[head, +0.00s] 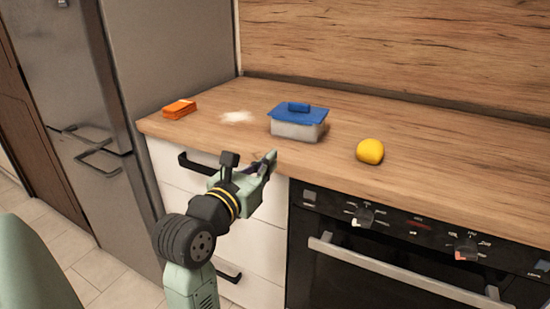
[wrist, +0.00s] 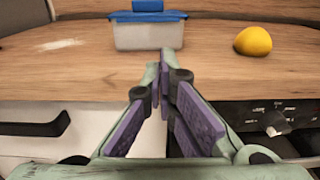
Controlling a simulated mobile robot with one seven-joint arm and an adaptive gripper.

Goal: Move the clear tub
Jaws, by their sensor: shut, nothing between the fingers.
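The clear tub (head: 296,130) stands upright on the wooden worktop, with a blue lid (head: 299,114) on it and a blue handle-like piece on top of the lid. In the wrist view the tub (wrist: 148,37) is at the top, beyond my fingers. My gripper (head: 272,156) is shut and empty, in front of the worktop's front edge and apart from the tub. In the wrist view my gripper (wrist: 160,68) has its fingertips together, pointing towards the worktop.
A yellow lemon-like fruit (head: 370,151) lies right of the tub. An orange stack (head: 179,109) and a white powdery patch (head: 237,117) are to its left. An oven (head: 400,250) and white drawers (head: 265,250) are below. The worktop (head: 450,160) is clear at the right.

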